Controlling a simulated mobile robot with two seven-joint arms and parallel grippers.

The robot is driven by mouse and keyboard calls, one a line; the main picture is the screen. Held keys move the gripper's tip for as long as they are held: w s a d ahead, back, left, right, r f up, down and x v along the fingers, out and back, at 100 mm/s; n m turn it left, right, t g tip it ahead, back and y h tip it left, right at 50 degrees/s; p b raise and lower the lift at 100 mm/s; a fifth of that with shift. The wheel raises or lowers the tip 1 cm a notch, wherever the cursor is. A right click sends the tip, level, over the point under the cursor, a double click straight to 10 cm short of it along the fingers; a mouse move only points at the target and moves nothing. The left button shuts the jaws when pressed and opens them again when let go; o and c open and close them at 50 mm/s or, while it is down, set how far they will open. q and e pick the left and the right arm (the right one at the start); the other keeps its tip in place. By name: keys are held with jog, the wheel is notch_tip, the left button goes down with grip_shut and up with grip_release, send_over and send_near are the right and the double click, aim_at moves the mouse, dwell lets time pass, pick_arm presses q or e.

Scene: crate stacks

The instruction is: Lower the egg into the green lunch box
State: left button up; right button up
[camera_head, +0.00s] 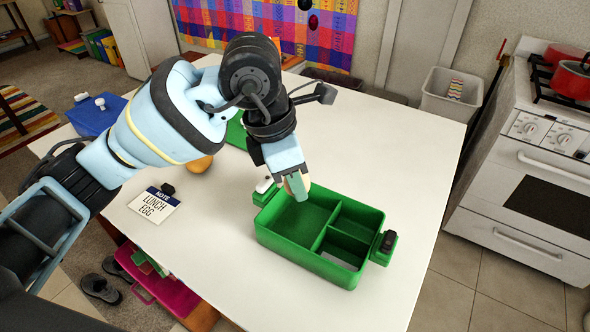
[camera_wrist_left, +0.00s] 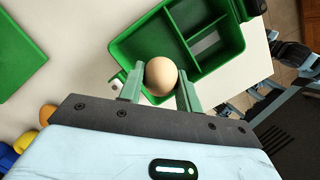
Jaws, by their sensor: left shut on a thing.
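The green lunch box (camera_head: 301,257) stands open on the white table, with one large compartment and smaller ones beside it. It also shows at the top of the left wrist view (camera_wrist_left: 236,55). My left gripper (camera_head: 296,186) is at the box's far left corner, pointing down over the large compartment's edge. In the left wrist view its two green fingers (camera_wrist_left: 160,86) are shut on the brown egg (camera_wrist_left: 161,76), one on each side. In the head view the egg is mostly hidden behind the fingers.
A note card (camera_head: 155,204) reading "LUNCH EGG" lies on the table left of the box. An orange round thing (camera_head: 199,164) and a green lid (camera_wrist_left: 18,58) lie nearby. The table right of the box is clear. A stove (camera_head: 530,160) stands at the right.

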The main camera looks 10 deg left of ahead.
pick_arm(q)
jog(key=shift+f+b, duration=0.45)
jog(key=shift+f, duration=1.05)
jog(key=shift+f+b, duration=0.45)
jog(key=shift+f, duration=0.85)
pick_arm(e)
jog(key=shift+s+f+g, duration=0.4)
jog(key=shift+s+f, duration=0.75)
jog(key=shift+f, duration=0.3)
pick_arm(q)
jog(key=shift+f, duration=0.15)
pick_arm(e)
jog(key=shift+a, duration=0.15)
pick_arm(q)
jog(key=shift+f, duration=0.5)
pick_arm(e)
jog(key=shift+s+f, duration=0.3)
jog(key=shift+f, duration=0.05)
pick_arm(q)
jog(key=shift+f+b, duration=0.5)
jog(key=shift+f, duration=0.15)
pick_arm(e)
jog(key=shift+s+f, duration=0.25)
jog(key=shift+f, duration=0.1)
pick_arm(q)
jog(key=shift+f, duration=0.35)
pick_arm(e)
jog(key=shift+s+f, duration=0.2)
jog(key=shift+f, duration=0.05)
